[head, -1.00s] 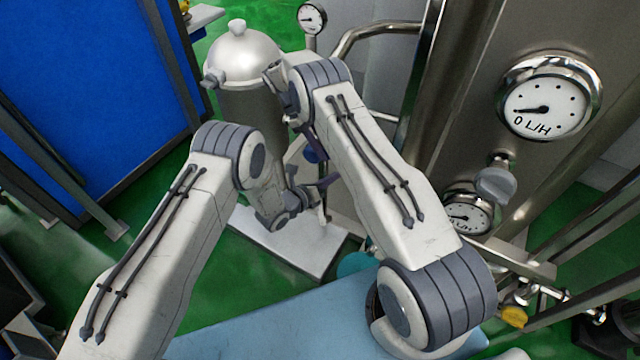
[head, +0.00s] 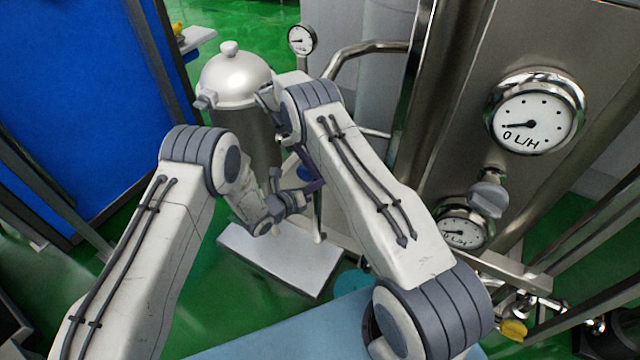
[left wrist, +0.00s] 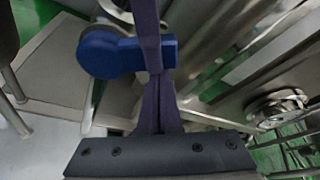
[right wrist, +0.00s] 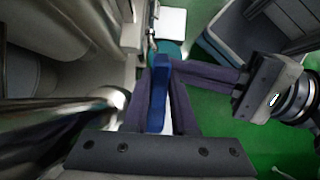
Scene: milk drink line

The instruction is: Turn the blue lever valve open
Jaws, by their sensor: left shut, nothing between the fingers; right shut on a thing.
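The blue lever (right wrist: 158,105) of the valve stands between my right gripper's (right wrist: 161,74) dark fingers in the right wrist view. The fingers are shut on it. My left gripper (right wrist: 188,72) comes in from the right in that view, shut and empty, its tips close beside the lever; contact is unclear. In the left wrist view the blue lever (left wrist: 112,56) lies behind dark fingers (left wrist: 156,85).
A steel vessel with a domed lid (head: 235,75) stands behind. A steel panel with a flow gauge (head: 535,120) and pipes is at the right. A white base plate (head: 282,262) lies below. Green floor (head: 205,300) is open at the left.

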